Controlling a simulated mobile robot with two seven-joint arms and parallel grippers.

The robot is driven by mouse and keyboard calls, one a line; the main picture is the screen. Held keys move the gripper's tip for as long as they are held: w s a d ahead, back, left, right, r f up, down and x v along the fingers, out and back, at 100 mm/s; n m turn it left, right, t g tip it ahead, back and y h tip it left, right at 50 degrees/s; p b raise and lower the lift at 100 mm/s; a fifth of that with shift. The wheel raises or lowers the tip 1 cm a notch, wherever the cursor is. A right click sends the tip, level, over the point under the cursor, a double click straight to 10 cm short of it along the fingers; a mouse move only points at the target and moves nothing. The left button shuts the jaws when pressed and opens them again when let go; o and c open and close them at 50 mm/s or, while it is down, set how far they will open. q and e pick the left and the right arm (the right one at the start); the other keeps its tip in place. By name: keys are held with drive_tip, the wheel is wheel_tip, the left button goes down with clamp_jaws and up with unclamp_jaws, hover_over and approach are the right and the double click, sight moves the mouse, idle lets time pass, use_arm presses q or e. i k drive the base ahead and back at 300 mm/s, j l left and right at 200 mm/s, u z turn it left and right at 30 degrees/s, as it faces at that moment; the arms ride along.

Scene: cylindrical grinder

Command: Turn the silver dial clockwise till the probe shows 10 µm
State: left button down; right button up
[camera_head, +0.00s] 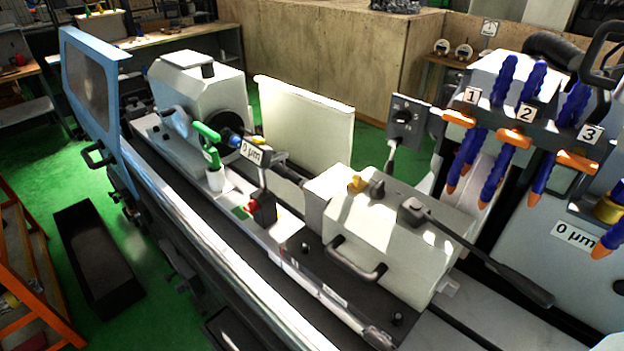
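A white label reading "0 µm" (250,151) stands in the middle of the grinder, beside a green-handled part (207,140) and a blue-and-black part on the work axis. A second label reading "0 µm" (575,235) is on the grey housing at the right. I cannot tell for sure which label belongs to the probe. I cannot make out a clearly silver dial. A grey panel with a dark round knob (403,116) stands behind the tailstock, and a brass-coloured round part (609,207) sits at the right edge. Neither of my grippers is in view.
Blue coolant hoses with orange valves (513,138), numbered 1 to 3, hang at the right. The tailstock (385,235) has a long black lever (490,262). A blue-framed door (90,80) stands at the left. A black bin (95,255) and orange ladder (30,270) are on the green floor.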

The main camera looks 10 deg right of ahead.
sight(447, 286)
drive_tip(key=z, duration=1.35)
